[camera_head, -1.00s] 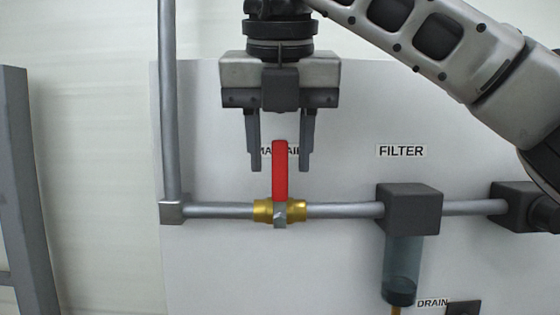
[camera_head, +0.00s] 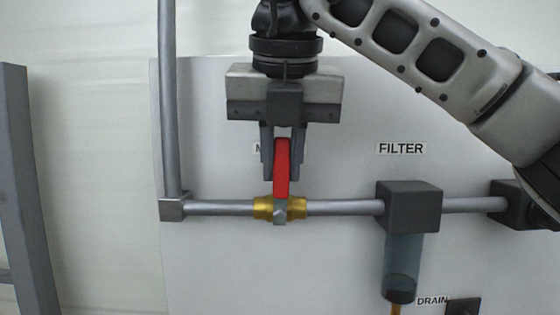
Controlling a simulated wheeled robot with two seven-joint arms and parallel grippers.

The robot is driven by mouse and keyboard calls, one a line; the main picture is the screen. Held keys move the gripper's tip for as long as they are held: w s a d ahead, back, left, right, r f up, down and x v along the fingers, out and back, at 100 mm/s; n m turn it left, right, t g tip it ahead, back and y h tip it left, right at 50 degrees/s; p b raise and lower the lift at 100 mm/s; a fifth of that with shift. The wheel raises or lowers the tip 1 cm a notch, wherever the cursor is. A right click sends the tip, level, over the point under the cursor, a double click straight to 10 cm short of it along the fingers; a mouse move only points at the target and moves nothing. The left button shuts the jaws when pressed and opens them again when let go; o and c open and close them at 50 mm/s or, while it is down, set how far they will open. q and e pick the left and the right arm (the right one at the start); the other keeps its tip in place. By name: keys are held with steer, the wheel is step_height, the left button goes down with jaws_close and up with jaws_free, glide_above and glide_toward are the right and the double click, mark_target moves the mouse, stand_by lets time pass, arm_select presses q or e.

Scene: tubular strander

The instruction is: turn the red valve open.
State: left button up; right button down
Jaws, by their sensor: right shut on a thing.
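The red valve handle (camera_head: 282,168) stands upright, leaning very slightly right at its top, above its brass body (camera_head: 266,208) on the horizontal grey pipe. My right gripper (camera_head: 282,172) comes down from above. Its two dark fingers are closed in on either side of the upper part of the handle and hold it. The label behind the handle is mostly hidden by the fingers. My left gripper is not in view.
The grey pipe (camera_head: 345,207) runs right to a filter block (camera_head: 409,206) with a clear bowl (camera_head: 402,262) below it. A vertical pipe (camera_head: 169,100) stands at left. A grey post (camera_head: 22,190) is at the far left. The white panel below the valve is clear.

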steer(key=shift+d+f+y+b, duration=0.3)
steer(key=shift+d+y+b, duration=0.15)
steer(key=shift+b, duration=0.35)
arm_select(q)
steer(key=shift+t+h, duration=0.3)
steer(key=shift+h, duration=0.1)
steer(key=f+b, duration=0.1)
steer(key=b, duration=0.1)
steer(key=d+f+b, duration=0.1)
steer(key=b, duration=0.2)
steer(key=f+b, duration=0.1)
steer(key=b, duration=0.1)
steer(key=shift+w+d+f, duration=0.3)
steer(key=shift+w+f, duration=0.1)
arm_select(e)
steer(key=d+y, duration=0.1)
steer(key=y, duration=0.1)
steer(key=d+m+y, duration=0.1)
steer(key=d+y, duration=0.1)
steer(key=y, duration=0.1)
steer(key=shift+f, duration=0.4)
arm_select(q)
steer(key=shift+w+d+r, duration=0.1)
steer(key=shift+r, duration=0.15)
arm_select(e)
steer(key=shift+y, duration=0.25)
